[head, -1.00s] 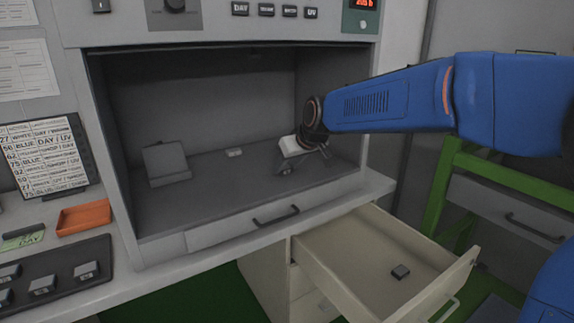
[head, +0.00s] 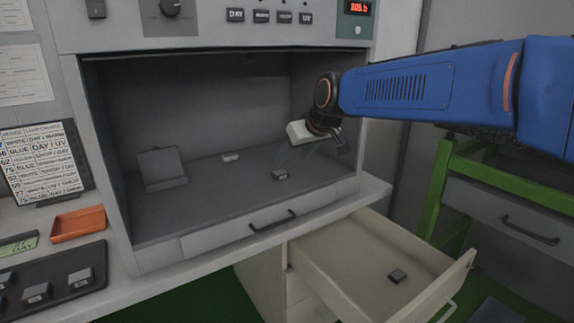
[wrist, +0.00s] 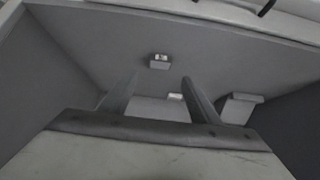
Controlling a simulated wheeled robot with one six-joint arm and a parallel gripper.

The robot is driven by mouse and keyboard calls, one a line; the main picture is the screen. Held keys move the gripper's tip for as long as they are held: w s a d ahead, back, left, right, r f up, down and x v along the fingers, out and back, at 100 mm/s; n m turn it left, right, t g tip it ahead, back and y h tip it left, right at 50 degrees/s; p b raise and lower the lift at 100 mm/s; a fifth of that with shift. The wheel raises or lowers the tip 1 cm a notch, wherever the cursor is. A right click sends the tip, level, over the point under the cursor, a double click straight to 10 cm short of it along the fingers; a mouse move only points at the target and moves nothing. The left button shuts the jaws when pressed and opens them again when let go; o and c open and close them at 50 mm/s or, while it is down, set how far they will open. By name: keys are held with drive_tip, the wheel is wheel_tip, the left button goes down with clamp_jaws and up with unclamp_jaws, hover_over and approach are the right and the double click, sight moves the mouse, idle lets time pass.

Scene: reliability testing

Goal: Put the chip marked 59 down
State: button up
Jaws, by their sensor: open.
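A small dark grey chip (head: 279,175) lies on the chamber floor near the front, right of the middle. Its pale label shows in the wrist view (wrist: 160,62), but I cannot read the number. My gripper (wrist: 160,80) is open and empty, with its two fingers apart. In the head view my gripper (head: 328,148) hangs inside the chamber at the right, above and right of this chip and clear of it. A second small chip (head: 230,157) lies farther back on the chamber floor; it also shows in the wrist view (wrist: 175,97).
A grey angled stand (head: 162,168) is at the chamber's left. The chamber has side walls and a front handle (head: 272,221). An orange tray (head: 78,223) and a dark rack with chips (head: 60,290) are at left.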

drive_tip(key=s+d+f+m+h, duration=0.1)
drive_tip(key=s+d+f+m, duration=0.15)
drive_tip(key=s+d, duration=0.7)
drive_tip(key=s+d+f+m+h, duration=0.1)
drive_tip(key=s+d+f+h, duration=0.15)
drive_tip(key=s+d, duration=0.7)
drive_tip(key=s+d+f+m+g, duration=0.1)
drive_tip(key=s+d+f, duration=0.4)
drive_tip(key=s, duration=0.3)
drive_tip(key=s+d+f+m+g+h, duration=0.1)
drive_tip(key=s+d+f+m, duration=0.1)
drive_tip(key=s+d+f, duration=0.2)
drive_tip(key=s+f, duration=0.3)
drive_tip(key=s, duration=0.1)
drive_tip(key=shift+d, duration=0.4)
drive_tip(key=shift+c, duration=0.4)
